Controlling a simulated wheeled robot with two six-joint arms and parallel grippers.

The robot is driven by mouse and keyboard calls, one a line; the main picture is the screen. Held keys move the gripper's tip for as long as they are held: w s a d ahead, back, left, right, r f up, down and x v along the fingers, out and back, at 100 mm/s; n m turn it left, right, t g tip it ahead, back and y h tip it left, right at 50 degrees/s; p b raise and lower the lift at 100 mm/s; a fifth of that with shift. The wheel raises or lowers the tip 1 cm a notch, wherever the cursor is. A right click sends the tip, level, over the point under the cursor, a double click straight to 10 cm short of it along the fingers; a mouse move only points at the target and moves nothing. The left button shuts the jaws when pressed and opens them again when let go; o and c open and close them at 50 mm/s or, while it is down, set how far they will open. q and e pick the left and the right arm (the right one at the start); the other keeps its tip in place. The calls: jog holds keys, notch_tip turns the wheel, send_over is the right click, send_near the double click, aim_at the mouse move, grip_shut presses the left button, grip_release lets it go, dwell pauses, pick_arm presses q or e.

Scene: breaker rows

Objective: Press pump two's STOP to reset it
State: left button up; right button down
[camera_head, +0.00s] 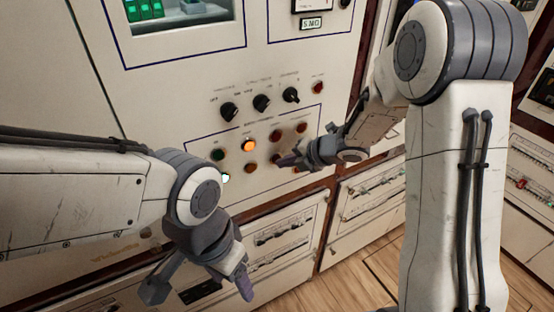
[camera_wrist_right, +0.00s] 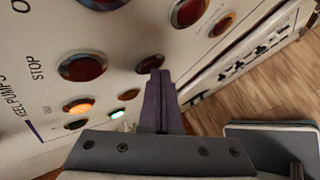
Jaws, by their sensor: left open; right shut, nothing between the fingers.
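The cream panel (camera_head: 180,105) carries rows of round buttons in the head view, with an orange-lit button (camera_head: 248,145) and a white-green lit one (camera_head: 225,177) among dark red ones. In the right wrist view, a STOP label (camera_wrist_right: 36,68) stands near a large red button (camera_wrist_right: 83,66). My right gripper (camera_wrist_right: 157,76) is shut and empty, its tips at the lower edge of another red button (camera_wrist_right: 150,64); contact is unclear. I cannot read which button is pump two's STOP. My left gripper (camera_head: 200,288) is open and empty, low before the panel.
Black rotary knobs (camera_head: 261,103) sit above the buttons. A screen recess (camera_head: 185,20) is at the top. Lower drawers with breaker rows (camera_head: 285,230) run beneath the panel. Wooden floor (camera_head: 365,275) is clear at lower right.

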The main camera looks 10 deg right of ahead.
jog(key=shift+w, duration=0.15)
dwell(0.4)
jog(key=shift+s+d, duration=0.3)
jog(key=shift+s, duration=0.5)
jog(key=shift+s+d+b, duration=0.25)
jog(key=shift+s+d, duration=0.05)
jog(key=shift+s, duration=0.45)
jog(key=shift+s+d+b, duration=0.25)
jog(key=shift+s+d, duration=0.1)
jog(key=shift+s, duration=0.45)
jog(key=shift+s+d+b, duration=0.25)
jog(key=shift+s+d, duration=0.05)
jog(key=shift+s, duration=0.45)
